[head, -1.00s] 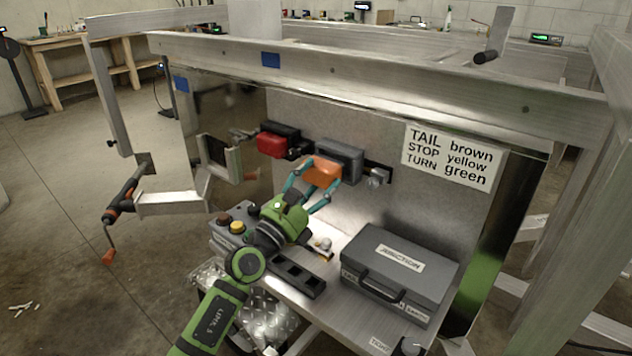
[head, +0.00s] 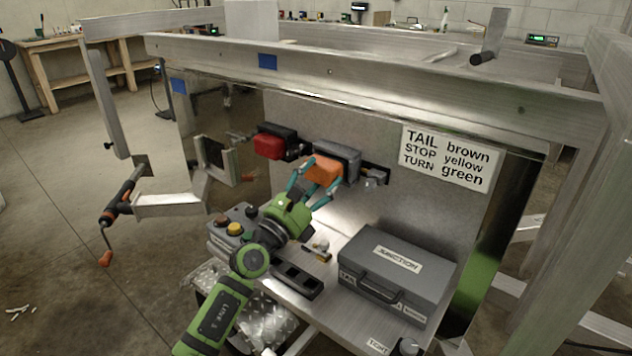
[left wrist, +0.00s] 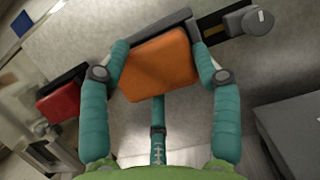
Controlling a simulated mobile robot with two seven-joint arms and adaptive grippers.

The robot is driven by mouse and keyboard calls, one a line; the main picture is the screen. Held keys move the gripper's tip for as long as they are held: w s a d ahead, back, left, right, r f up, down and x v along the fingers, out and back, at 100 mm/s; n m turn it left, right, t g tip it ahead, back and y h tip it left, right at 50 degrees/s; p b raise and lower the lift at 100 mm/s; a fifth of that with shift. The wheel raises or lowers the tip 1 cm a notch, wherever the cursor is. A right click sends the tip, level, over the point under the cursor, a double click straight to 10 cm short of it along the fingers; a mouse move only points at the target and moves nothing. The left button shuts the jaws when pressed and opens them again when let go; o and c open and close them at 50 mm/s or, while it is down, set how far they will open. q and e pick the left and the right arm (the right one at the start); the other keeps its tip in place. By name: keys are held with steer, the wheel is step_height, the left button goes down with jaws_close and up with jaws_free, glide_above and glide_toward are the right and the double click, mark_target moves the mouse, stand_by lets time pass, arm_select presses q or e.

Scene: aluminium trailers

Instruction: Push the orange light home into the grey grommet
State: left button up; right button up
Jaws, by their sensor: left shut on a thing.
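The orange light (head: 324,172) is at the grey grommet (head: 340,153) on the upright metal panel. In the left wrist view the orange light (left wrist: 160,64) fills the space between the teal fingers, and part of the dark grommet (left wrist: 146,41) shows along its upper edge. My left gripper (head: 316,181) is shut on the orange light, with a finger at each side of it. How deep the light sits in the grommet cannot be told, since its rear is hidden. My right gripper is not in view.
A red light (head: 268,146) in a dark grommet is left of the orange one. A grey junction case (head: 398,272) stands on the shelf at right, beside a black tray (head: 297,281). A button box (head: 235,229) is at left. A wiring sign (head: 446,158) is on the panel.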

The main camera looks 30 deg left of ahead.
arm_select(q)
steer(key=shift+w+d, duration=0.1)
steer(key=shift+w, duration=0.85)
steer(key=o, duration=1.3)
steer(key=shift+s+f, duration=0.25)
steer(key=shift+s, duration=0.2)
steer(key=v, duration=1.1)
steer(key=shift+r, duration=0.1)
